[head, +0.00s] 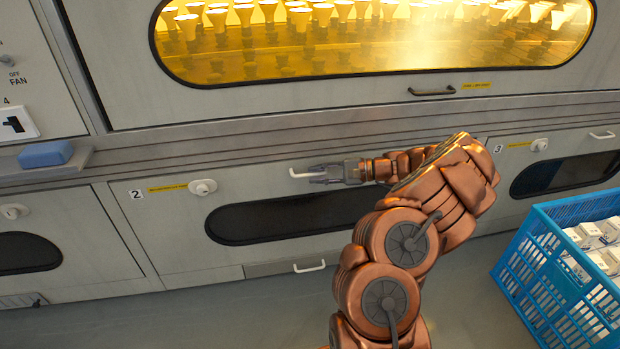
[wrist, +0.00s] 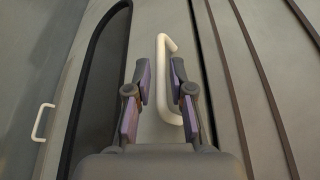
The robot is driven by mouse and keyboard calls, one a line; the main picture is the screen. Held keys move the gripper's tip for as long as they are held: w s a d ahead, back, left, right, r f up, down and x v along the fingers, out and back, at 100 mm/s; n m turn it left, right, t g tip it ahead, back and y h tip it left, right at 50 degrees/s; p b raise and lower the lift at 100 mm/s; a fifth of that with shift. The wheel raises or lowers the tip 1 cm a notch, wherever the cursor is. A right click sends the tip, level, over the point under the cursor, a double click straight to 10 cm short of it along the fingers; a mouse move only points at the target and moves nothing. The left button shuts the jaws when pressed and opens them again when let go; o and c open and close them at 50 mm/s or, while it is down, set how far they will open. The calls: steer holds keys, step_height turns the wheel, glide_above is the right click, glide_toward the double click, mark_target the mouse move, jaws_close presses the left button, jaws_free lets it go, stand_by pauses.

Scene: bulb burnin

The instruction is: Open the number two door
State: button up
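The number two door (head: 180,235) is a grey panel in the lower row with a "2" label (head: 136,195), a dark oval window (head: 270,220) and a round white knob (head: 203,187). It looks closed. Its white bar handle (head: 300,175) is near the top edge. My gripper (head: 322,172) is at this handle. In the wrist view my gripper (wrist: 161,75) is open, with the handle (wrist: 163,55) running between the fingers, closer to the right finger. I cannot tell whether they touch.
A second white handle (head: 310,267) is low on the front, below the window. A blue crate (head: 535,285) with white boxes stands on the floor at right. Door three (head: 505,160) is beside it. A blue block (head: 46,154) lies on the ledge at left. Glowing bulbs show behind the upper window.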

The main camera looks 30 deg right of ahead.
steer(key=shift+x, duration=1.2)
steer(key=shift+c, duration=0.5)
jaws_close()
